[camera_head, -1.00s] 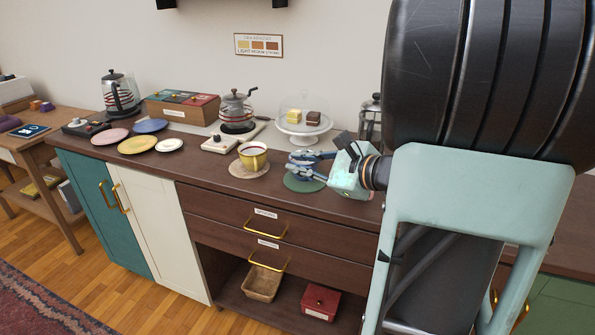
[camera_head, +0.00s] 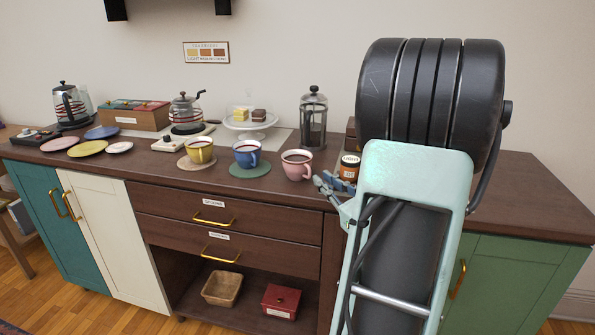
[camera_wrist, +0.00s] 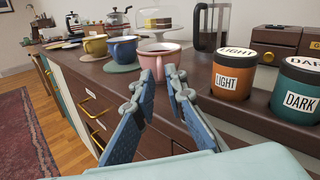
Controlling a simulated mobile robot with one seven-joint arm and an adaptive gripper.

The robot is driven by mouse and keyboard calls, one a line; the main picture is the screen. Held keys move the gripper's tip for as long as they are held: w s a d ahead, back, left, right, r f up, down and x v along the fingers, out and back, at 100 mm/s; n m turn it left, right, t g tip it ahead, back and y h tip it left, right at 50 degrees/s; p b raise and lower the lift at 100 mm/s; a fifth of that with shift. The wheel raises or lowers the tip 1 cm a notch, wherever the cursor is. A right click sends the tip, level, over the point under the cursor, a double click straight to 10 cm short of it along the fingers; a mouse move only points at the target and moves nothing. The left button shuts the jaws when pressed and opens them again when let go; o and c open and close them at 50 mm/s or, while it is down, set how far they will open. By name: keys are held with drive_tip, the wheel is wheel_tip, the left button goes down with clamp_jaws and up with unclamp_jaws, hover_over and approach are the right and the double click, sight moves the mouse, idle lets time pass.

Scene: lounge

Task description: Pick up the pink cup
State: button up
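The pink cup (camera_head: 297,166) stands upright on the dark wooden counter, right of the blue cup (camera_head: 247,154), and holds a dark liquid. In the wrist view the pink cup (camera_wrist: 162,60) is just beyond my fingertips, at the top middle. My gripper (camera_head: 322,183) is to the right of and in front of the pink cup in the head view. In the wrist view my gripper (camera_wrist: 161,76) has its two blue fingers apart with nothing between them.
A yellow cup (camera_head: 200,150) and the blue cup stand on coasters to the left. A French press (camera_head: 313,118) is behind the pink cup. Jars labelled LIGHT (camera_wrist: 232,74) and DARK (camera_wrist: 298,92) stand close on the right.

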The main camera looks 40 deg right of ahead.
sight(300, 168)
drive_tip(key=w, duration=0.4)
drive_tip(key=w+b, duration=0.1)
drive_tip(key=w, duration=0.2)
drive_tip(key=shift+d, duration=0.25)
drive_tip(key=shift+r, duration=0.1)
clamp_jaws()
drive_tip(key=shift+r, duration=0.15)
